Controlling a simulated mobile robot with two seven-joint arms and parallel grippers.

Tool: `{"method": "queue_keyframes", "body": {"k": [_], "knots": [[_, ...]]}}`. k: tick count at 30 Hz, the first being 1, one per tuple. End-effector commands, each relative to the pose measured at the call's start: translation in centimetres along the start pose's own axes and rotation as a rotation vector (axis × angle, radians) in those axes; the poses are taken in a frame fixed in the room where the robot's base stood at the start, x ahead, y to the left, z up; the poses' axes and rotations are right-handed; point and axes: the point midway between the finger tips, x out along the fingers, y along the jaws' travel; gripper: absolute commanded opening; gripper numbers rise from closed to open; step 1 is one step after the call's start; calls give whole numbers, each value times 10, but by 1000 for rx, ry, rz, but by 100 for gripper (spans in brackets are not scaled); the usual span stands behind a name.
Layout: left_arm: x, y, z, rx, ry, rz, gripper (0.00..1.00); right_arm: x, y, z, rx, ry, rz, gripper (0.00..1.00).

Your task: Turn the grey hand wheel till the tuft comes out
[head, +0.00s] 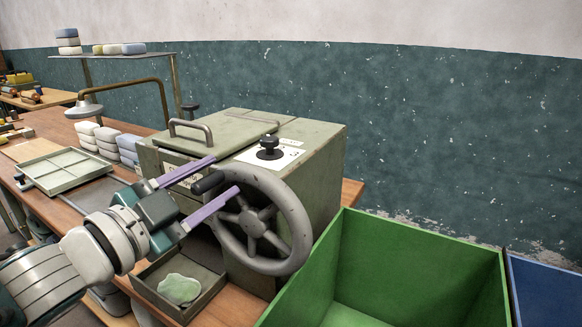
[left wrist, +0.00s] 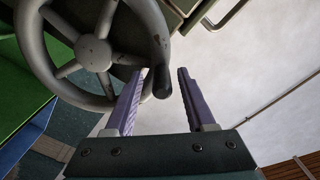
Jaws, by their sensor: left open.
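The grey hand wheel (head: 251,224) is on the front of a grey-green machine (head: 318,150). Its dark crank handle (head: 208,183) sticks out at the wheel's upper left. My left gripper (head: 225,175) is open, with one purple finger on each side of the handle. In the left wrist view the wheel (left wrist: 93,53) is at the upper left and the handle (left wrist: 162,83) shows between the open fingers (left wrist: 163,75); I cannot tell whether they touch it. A pale green, tuft-like piece (head: 180,289) lies in a shallow tray (head: 203,300) below the wheel. My right gripper is not in view.
A large green bin (head: 420,255) stands at the right front, close to the wheel, with a blue bin (head: 545,290) beyond it. A divided tray (head: 62,170) and stacked pale blocks (head: 107,138) are on the bench at left. A black knob (head: 269,150) tops the machine.

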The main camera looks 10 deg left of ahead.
Motion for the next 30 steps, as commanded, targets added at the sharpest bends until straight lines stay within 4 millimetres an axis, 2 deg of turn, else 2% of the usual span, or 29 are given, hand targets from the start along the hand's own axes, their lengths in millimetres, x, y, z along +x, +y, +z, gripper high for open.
{"method": "queue_keyframes", "body": {"k": [5,21,30], "knots": [[-7,-1,0,-1,-3,0,55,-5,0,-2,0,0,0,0],[-75,-1,-1,0,-2,1,55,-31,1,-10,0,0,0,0],[-80,-1,0,1,0,-1,55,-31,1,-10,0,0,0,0]]}}
